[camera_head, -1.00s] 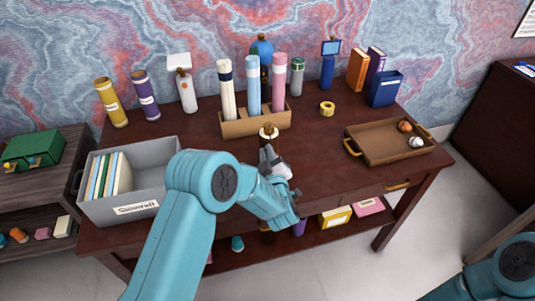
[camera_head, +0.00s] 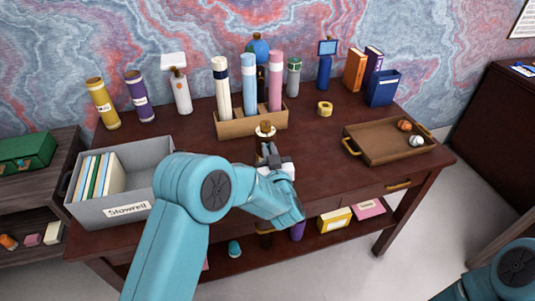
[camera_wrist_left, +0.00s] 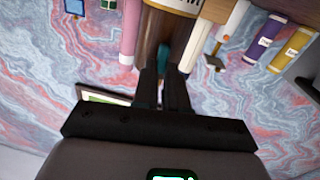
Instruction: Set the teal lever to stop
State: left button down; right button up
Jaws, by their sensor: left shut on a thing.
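My left gripper (camera_head: 268,150) reaches over the front middle of the desk, just in front of a small brown-topped piece with a pale band (camera_head: 265,129). In the left wrist view my left gripper (camera_wrist_left: 163,72) has its fingers close together against a large brown, round-sided object (camera_wrist_left: 165,32) with a white lettered band. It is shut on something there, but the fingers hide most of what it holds. A small teal patch shows beside the fingertips; I cannot tell whether it is the teal lever. No lever or stop mark shows clearly. My right gripper is out of view.
A wooden holder (camera_head: 240,124) with upright tubes stands just behind. A grey bin (camera_head: 152,184) with books is at left, a brown tray (camera_head: 383,157) with small balls at right. A tape roll (camera_head: 325,108) lies between. The desk right of my left gripper is clear.

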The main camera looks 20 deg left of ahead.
pick_arm(q)
jog(key=shift+d+m, duration=0.1)
jog(key=shift+m, duration=0.4)
jog(key=c, duration=1.2)
grip_release()
jog(key=shift+o, duration=0.2)
jog(key=b+v, duration=0.2)
jog(key=v, duration=1.4)
jog(key=shift+b, duration=0.35)
jog(key=shift+s+d+f, duration=0.1)
jog(key=shift+s, duration=0.1)
